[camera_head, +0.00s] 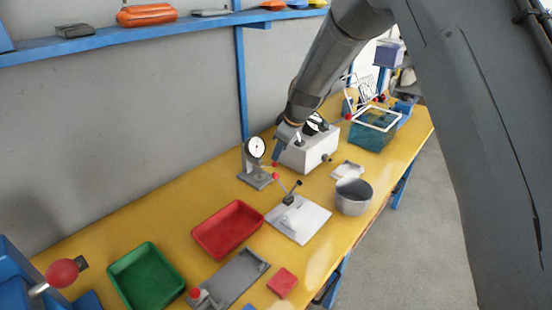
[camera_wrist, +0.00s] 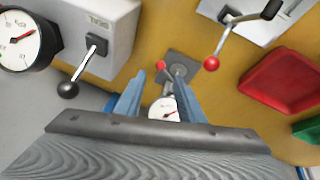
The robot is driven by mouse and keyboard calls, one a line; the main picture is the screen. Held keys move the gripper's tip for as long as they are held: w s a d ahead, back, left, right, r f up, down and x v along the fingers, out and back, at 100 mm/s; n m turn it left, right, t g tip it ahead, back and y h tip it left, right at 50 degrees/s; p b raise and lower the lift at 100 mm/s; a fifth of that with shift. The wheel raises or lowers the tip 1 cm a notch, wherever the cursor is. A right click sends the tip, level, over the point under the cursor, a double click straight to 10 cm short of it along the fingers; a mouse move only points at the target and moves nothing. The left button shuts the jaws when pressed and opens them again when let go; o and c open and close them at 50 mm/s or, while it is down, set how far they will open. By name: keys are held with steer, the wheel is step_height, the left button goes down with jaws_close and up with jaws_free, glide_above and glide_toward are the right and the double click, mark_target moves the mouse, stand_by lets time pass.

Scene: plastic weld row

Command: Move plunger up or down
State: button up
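A dial gauge with a round white face (camera_head: 256,147) stands upright on a grey stand (camera_head: 257,178) near the wall; a small red knob sits beside it. In the wrist view the gauge face (camera_wrist: 164,109), the stand's base (camera_wrist: 187,66) and the red knob (camera_wrist: 161,65) lie ahead of and between my fingers. The plunger itself is too small to make out. My gripper (camera_head: 281,148) points down just right of the gauge in the head view. Its two blue-grey fingers (camera_wrist: 158,84) are apart with nothing held; whether they touch the gauge I cannot tell.
A white box with a dial and levers (camera_head: 306,153) stands close on the right. A white plate with a red-balled lever (camera_head: 310,218) is in front. A red tray (camera_head: 228,229), green tray (camera_head: 147,277) and metal pot (camera_head: 353,196) stand on the yellow bench.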

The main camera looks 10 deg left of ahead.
mark_target(276, 166)
steer(key=shift+p+x, duration=1)
steer(key=shift+x, duration=2.4)
